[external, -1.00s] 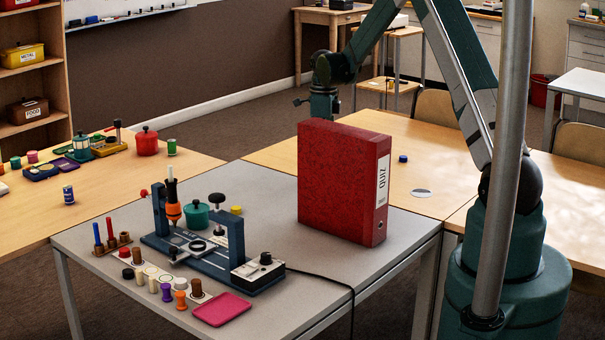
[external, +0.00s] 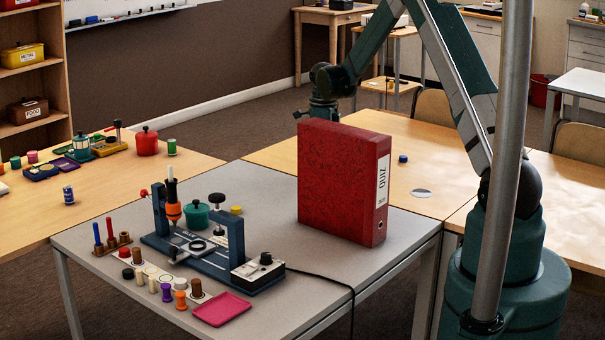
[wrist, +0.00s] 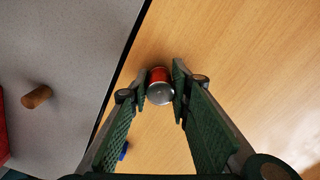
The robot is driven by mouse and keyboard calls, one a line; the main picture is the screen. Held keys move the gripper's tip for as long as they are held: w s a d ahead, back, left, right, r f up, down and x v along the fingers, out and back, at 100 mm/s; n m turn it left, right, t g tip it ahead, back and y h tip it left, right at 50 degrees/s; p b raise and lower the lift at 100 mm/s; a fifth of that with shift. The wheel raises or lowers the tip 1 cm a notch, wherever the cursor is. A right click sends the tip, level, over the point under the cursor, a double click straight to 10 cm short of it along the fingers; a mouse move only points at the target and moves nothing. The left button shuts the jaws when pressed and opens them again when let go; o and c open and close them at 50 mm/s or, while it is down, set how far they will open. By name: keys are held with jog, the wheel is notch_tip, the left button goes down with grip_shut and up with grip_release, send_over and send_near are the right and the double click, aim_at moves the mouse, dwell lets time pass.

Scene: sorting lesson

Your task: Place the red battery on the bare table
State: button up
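The red battery (wrist: 159,75), a small red cylinder with a silver end, shows in the wrist view over the light wooden table (wrist: 219,32). It is between the two fingertips of my gripper (wrist: 160,88). My fingers look open, one on each side of the battery, with very narrow gaps; firm contact is not visible. In the external view my wrist (external: 323,108) is behind the red binder (external: 340,180), which hides the fingertips and the battery. The wooden table also shows in the external view (external: 290,152).
A grey table (external: 320,268) carries the binder, a blue device (external: 215,245), several pegs and a pink tray (external: 221,308). A brown cylinder (wrist: 36,97) lies on the grey surface in the wrist view. A blue cap (external: 403,159) and a pale disc (external: 420,193) are on the wood.

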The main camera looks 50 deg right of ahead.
jog(key=o, duration=0.3)
jog(key=shift+o, duration=0.2)
jog(key=shift+r, duration=0.1)
notch_tip(320, 180, up, 12)
jog(key=p, duration=0.2)
dwell(0.3)
jog(key=shift+r, duration=0.1)
dwell(0.5)
